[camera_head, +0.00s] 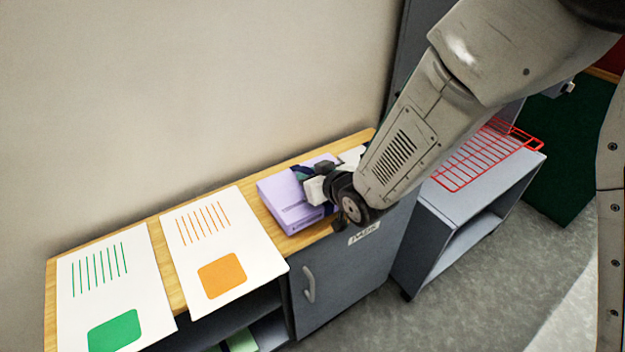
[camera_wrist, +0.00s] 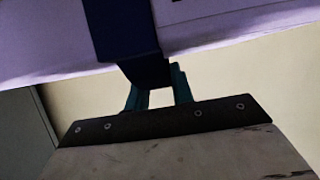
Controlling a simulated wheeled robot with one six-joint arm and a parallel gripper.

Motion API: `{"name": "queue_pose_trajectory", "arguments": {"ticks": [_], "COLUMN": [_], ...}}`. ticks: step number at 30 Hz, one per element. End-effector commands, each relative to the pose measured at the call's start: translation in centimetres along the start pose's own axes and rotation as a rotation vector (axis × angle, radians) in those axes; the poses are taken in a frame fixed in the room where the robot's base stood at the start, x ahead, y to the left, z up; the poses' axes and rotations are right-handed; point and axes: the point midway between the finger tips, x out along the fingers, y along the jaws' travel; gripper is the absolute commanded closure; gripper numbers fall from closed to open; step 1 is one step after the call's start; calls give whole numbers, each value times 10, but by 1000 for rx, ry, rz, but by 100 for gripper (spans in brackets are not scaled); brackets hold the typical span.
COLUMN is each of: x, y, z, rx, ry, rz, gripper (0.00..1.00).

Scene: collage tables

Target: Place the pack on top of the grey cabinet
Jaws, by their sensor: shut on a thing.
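The purple pack (camera_head: 290,203) is at the right end of a wooden-topped unit. In the wrist view the pack (camera_wrist: 220,22) fills the top, with a dark blue band (camera_wrist: 122,28) across it. My gripper (camera_head: 322,186) is at the pack's right side. Its teal fingers (camera_wrist: 157,88) are shut on the pack at the dark blue band. I cannot tell whether the pack rests on the wood or is just above it. A low grey cabinet (camera_head: 452,205) with an open front stands to the right, partly hidden by my arm.
A red wire rack (camera_head: 486,158) lies on the grey cabinet's top. Two printed sheets, green (camera_head: 113,285) and orange (camera_head: 223,250), lie on the wooden top (camera_head: 195,200), overhanging its front. A grey door (camera_head: 335,290) with a handle is below. Grey floor is clear in front.

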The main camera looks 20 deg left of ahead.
Motion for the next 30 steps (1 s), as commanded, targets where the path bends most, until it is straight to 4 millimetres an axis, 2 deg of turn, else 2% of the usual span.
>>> {"name": "queue_pose_trajectory", "arguments": {"ticks": [10,18,30], "x": [10,24,26], "y": [4,3,3], "z": [-4,27,30], "rx": [-1,-1,-1], "ry": [5,2,5], "rz": [1,-1,-1], "gripper": [100,100,100]}}
